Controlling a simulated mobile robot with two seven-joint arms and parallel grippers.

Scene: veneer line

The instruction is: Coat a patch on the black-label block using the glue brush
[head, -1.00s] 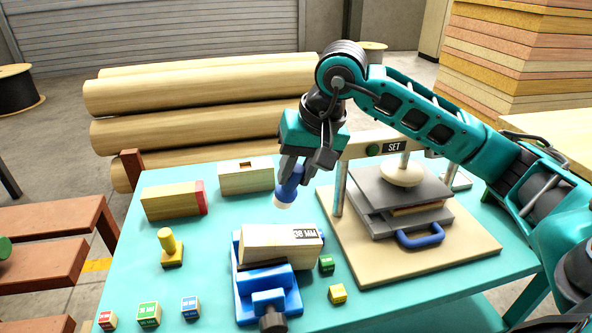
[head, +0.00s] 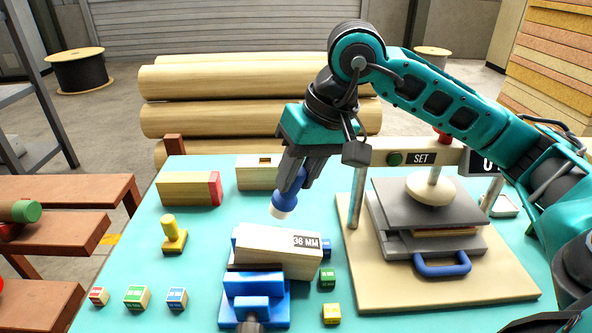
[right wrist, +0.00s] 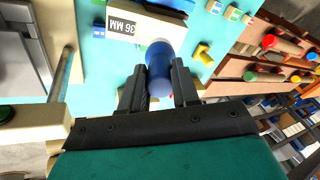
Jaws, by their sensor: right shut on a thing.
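A pale wooden block (head: 270,250) with a black-and-white "36 MM" label (head: 305,241) on its end lies in a blue vise (head: 252,292). The block also shows at the top of the right wrist view (right wrist: 165,14). My right gripper (head: 293,178) is shut on the blue handle of the glue brush (head: 288,195). The brush points down with its white tip above and behind the block, apparently apart from it. My left gripper is not in view.
A press (head: 435,210) marked "SET" stands right of the vise. A red-ended block (head: 188,188), a slotted block (head: 260,172) and a yellow stamp-like piece (head: 173,236) lie left and behind. Small coloured cubes (head: 137,297) sit near the front. Table between them is clear.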

